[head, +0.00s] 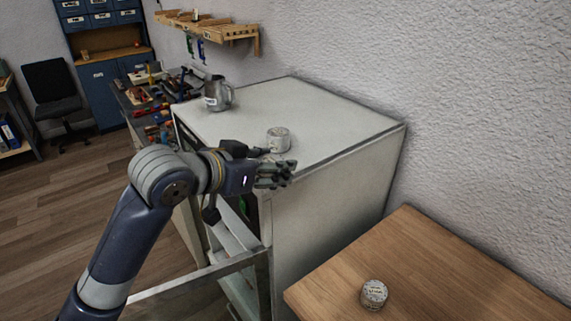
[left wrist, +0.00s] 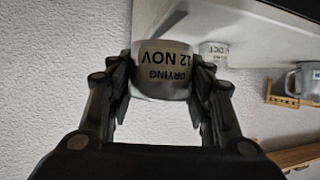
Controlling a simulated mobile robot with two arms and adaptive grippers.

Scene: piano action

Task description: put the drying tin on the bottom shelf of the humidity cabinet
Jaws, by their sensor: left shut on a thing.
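My left gripper (head: 278,175) is shut on a pale round tin (left wrist: 163,70), whose label reads "DRYING 12 NOV" upside down in the left wrist view. In the head view the fingers hide most or all of this tin. The gripper is in front of the humidity cabinet (head: 335,215), near the front edge of its top. The cabinet's framed door (head: 205,275) stands open at the lower left. Part of the inside and a shelf (head: 238,238) show below my arm; my arm hides much of the opening. My right gripper is not in view.
Another tin (head: 279,140) stands on the cabinet top; in the left wrist view its label shows "OCT" (left wrist: 214,51). A metal jug (head: 216,94) stands farther back. A third tin (head: 374,294) sits on the wooden table (head: 440,260) at right. A wall rack (head: 210,25) hangs behind.

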